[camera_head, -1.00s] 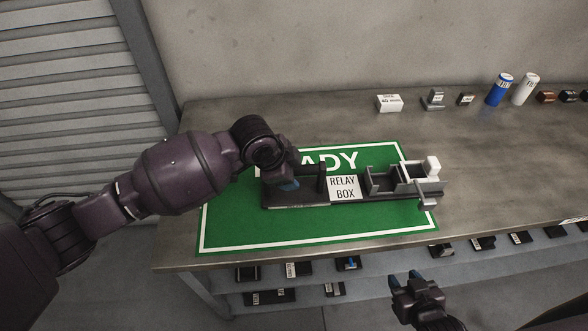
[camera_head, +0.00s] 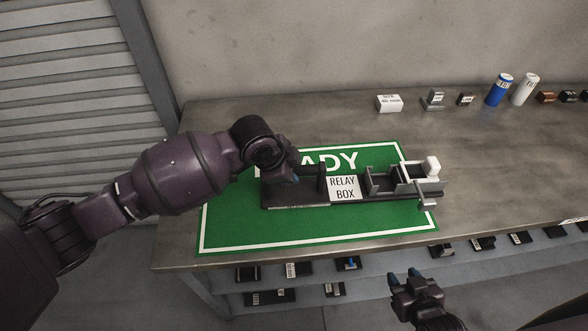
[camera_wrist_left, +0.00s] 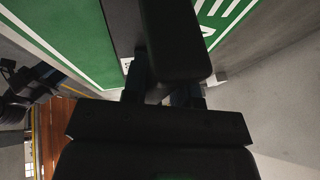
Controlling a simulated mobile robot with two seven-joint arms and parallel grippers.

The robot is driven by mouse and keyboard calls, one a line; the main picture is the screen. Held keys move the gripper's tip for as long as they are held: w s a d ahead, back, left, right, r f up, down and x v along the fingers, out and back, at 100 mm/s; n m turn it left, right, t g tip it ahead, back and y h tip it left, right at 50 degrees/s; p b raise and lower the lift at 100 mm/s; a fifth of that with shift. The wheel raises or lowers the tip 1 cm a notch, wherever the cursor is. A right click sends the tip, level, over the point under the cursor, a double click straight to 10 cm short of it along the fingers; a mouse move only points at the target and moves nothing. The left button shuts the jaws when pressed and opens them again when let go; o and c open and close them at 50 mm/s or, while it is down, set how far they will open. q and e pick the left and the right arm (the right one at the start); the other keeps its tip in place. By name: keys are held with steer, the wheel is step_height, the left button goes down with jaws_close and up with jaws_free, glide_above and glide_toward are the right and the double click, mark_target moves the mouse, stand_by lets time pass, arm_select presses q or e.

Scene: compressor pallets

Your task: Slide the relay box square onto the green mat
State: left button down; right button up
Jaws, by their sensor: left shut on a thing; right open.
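The relay box (camera_head: 377,195), a long dark unit with a white "RELAY BOX" label, lies on the green mat (camera_head: 235,232) in the head view. Its right end, with grey brackets and a white block, reaches past the mat's right border. My left gripper (camera_head: 293,177) is at the box's left end, shut on a dark upright part of it; its fingers are partly hidden. In the left wrist view a dark block of the relay box (camera_wrist_left: 175,45) stands between the left gripper's fingers (camera_wrist_left: 167,88). My right gripper (camera_head: 404,277) is open and empty, in front of the table.
The grey table (camera_head: 480,180) has bare room right of the mat. A white box (camera_head: 389,103), small parts, a blue can (camera_head: 498,90) and a white can (camera_head: 524,90) stand along the back. A lower shelf (camera_head: 320,275) with several dark parts runs below the front edge.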

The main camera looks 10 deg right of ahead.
steer(key=shift+s, duration=0.15)
arm_select(q)
steer(key=shift+a, duration=0.15)
steer(key=shift+a+p, duration=0.45)
steer(key=shift+a, duration=0.6)
steer(key=shift+a+f+p, duration=0.1)
steer(key=shift+a+p, duration=0.7)
steer(key=shift+a, duration=1.85)
steer(key=shift+a+f+p, duration=0.1)
steer(key=shift+a+p, duration=0.2)
steer(key=shift+a, duration=1.05)
arm_select(e)
steer(key=r, duration=0.2)
steer(key=w+r, duration=0.1)
steer(key=r, duration=0.1)
steer(key=shift+r, duration=0.1)
arm_select(q)
steer(key=shift+f, duration=0.1)
arm_select(e)
steer(key=shift+s+d, duration=0.1)
steer(key=shift+s, duration=0.05)
arm_select(q)
steer(key=c, duration=0.9)
jaws_free()
steer(key=shift+c, duration=0.2)
steer(key=shift+o, duration=0.6)
